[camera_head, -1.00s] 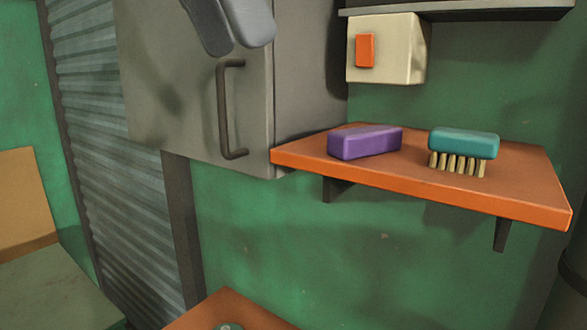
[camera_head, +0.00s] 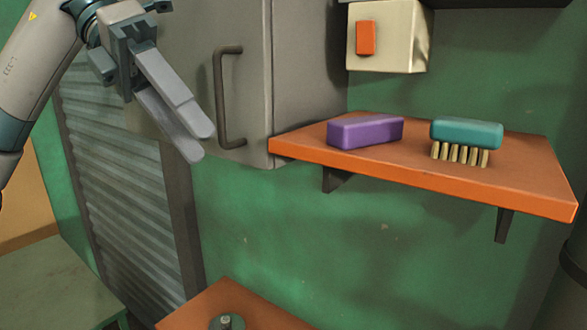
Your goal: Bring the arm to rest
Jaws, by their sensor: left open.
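My left gripper (camera_head: 199,143) is in the upper left of the head view, on the arm that comes in from the left edge. Its two long grey fingers point down and to the right, a little apart, with nothing between them. The fingertips are left of the dark handle (camera_head: 231,100) on the grey cabinet (camera_head: 190,45), in front of the cabinet's lower part. I cannot tell whether they touch it. My right gripper is not in view.
An orange shelf (camera_head: 440,188) at the right holds a purple block (camera_head: 365,132) and a teal brush (camera_head: 466,134). A cream box with an orange switch (camera_head: 366,37) is on the wall above. A lower orange surface (camera_head: 190,315) bears a round grey-green item (camera_head: 227,321).

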